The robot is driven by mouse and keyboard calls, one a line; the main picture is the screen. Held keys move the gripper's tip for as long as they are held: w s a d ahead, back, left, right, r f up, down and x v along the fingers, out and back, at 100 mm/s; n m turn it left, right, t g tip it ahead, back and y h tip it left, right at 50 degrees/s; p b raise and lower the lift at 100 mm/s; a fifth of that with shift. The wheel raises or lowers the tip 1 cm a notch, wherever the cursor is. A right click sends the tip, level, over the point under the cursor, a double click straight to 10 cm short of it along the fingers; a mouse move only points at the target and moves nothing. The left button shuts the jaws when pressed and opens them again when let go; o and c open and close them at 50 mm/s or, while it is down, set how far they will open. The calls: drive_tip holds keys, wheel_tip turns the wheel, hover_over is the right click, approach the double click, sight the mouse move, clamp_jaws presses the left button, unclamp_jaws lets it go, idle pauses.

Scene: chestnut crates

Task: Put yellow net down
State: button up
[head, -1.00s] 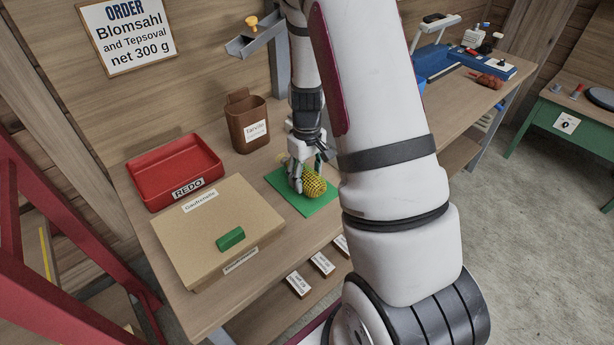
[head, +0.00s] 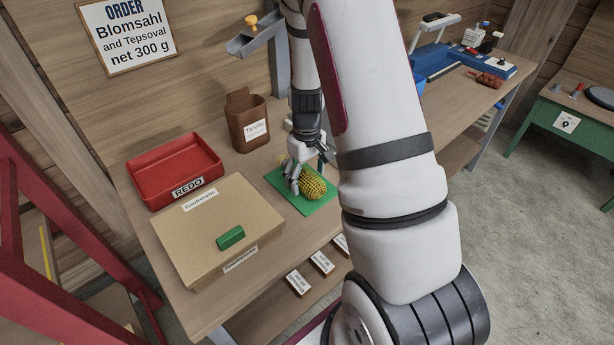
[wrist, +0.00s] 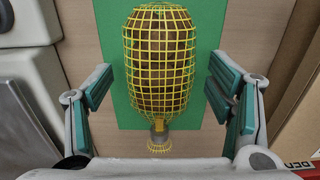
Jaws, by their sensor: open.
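The yellow net (head: 313,184) is a rounded mesh bag with brown contents, lying on the green mat (head: 318,207) on the bench. In the wrist view the net (wrist: 160,62) lies lengthwise on the mat (wrist: 112,100), its gathered, clipped neck towards me. My gripper (head: 298,183) is at the left end of the net in the head view. In the wrist view my gripper (wrist: 168,95) is open, with a teal-padded finger on each side of the net and a gap between each finger and the mesh.
A cardboard box (head: 180,246) with a green block (head: 230,238) on its lid is left of the mat. A red REDO tray (head: 148,192) and a brown labelled bin (head: 233,141) stand behind. A blue machine (head: 489,62) is farther right.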

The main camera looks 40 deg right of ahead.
sight(306, 176)
wheel_tip(306, 176, up, 12)
drive_tip(key=s+a+r+t, duration=0.1)
drive_tip(key=s+a+r, duration=0.2)
drive_tip(key=a+r, duration=0.3)
drive_tip(key=s+a+r+t, duration=0.1)
drive_tip(key=s+a+r, duration=0.2)
drive_tip(key=a+r, duration=0.3)
drive_tip(key=s+a+r+t, duration=0.1)
drive_tip(key=s+a+r, duration=0.2)
drive_tip(key=s, duration=0.3)
drive_tip(key=s+a+r+t, duration=0.2)
drive_tip(key=s+a+r, duration=0.1)
drive_tip(key=s, duration=0.3)
drive_tip(key=shift+b, duration=0.35)
drive_tip(key=shift+a+r, duration=0.1)
